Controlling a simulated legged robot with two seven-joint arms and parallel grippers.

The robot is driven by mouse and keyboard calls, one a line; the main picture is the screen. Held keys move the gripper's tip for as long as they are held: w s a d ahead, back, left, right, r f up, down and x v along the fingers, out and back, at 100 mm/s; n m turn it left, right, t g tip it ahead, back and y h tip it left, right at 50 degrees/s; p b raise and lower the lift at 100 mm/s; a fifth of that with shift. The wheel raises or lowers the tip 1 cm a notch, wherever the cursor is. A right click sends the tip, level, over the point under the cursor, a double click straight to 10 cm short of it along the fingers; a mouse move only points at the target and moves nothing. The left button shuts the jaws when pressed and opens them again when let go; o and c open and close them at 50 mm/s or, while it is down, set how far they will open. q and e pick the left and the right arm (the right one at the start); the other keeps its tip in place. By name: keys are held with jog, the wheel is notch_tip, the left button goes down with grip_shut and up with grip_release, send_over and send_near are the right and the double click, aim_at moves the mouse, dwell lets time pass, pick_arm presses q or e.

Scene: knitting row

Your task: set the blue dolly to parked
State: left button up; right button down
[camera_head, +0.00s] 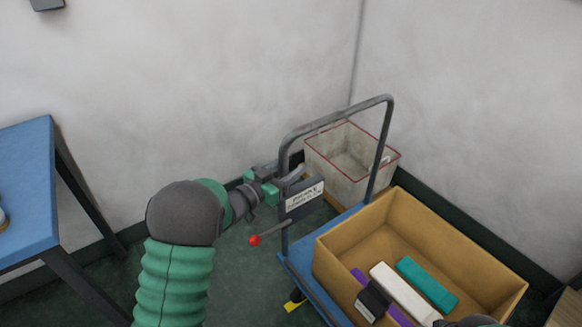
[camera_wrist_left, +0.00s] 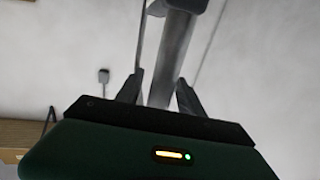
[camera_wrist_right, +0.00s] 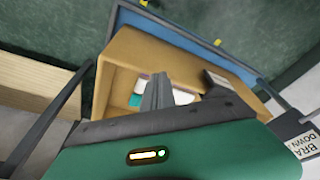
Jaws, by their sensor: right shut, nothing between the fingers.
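The blue dolly (camera_head: 296,268) stands near the wall corner with an upright grey handle frame (camera_head: 337,118). A dark label plate (camera_head: 303,198) hangs on the handle's left side; its text is mostly unreadable. A lever with a red knob (camera_head: 254,240) sticks out below the plate, its knob end lower, toward the left. My left gripper (camera_head: 288,178) is at the handle's left post, just above the plate. In the left wrist view its fingers (camera_wrist_left: 158,92) are apart, with a grey bar between them. My right gripper (camera_wrist_right: 157,95) is shut and empty above the box on the dolly.
An open cardboard box (camera_head: 335,262) on the dolly holds white, teal and purple items. A grey bin with a red rim (camera_head: 345,160) stands behind the handle. A blue table (camera_head: 28,190) is at the left. Green floor is clear between table and dolly.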

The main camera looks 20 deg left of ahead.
pick_arm(q)
grip_shut()
dwell(1.3)
